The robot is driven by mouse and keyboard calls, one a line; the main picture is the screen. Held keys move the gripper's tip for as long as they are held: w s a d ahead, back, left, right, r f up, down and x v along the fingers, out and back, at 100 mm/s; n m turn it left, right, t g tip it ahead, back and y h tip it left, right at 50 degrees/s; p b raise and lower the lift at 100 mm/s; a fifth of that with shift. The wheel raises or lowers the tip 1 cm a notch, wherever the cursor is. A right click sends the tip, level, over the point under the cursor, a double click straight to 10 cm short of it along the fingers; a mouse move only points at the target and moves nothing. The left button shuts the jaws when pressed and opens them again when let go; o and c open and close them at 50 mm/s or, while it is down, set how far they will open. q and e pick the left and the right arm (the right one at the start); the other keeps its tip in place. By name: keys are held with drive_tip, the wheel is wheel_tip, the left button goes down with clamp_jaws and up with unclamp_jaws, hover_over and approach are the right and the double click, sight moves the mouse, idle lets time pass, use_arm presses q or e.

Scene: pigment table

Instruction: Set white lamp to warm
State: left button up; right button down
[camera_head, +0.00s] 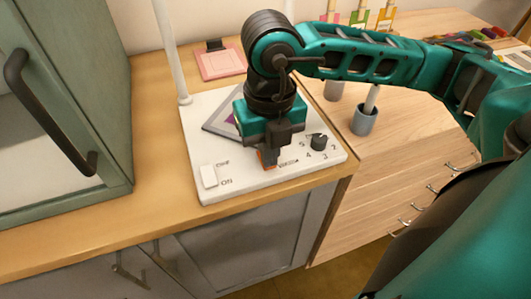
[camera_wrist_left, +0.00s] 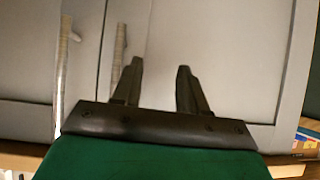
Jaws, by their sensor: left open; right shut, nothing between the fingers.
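The white lamp's base (camera_head: 230,183) is a flat white panel on the wooden counter, with a white pole (camera_head: 167,50) rising at its back left. It carries a white rocker switch (camera_head: 209,176) marked ON, a black dial (camera_head: 319,142) with numbers around it, and a small marked strip (camera_head: 288,162). My right gripper (camera_head: 268,161) points down at the front middle of the base, left of the dial, and is shut. A small orange patch shows at its tips; what they touch is hidden. My left gripper (camera_wrist_left: 157,80) is open and empty in front of grey cabinet doors.
A green cabinet (camera_head: 70,95) with a dark handle stands left of the lamp. A pink pad (camera_head: 221,62) lies behind the base. A grey cup (camera_head: 363,120) with a stick stands to the right, and small bottles (camera_head: 358,17) stand behind my right arm.

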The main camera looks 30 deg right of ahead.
drive_tip(key=shift+r+p, duration=2.3)
drive_tip(key=shift+r, duration=1.2)
drive_tip(key=shift+f, duration=0.1)
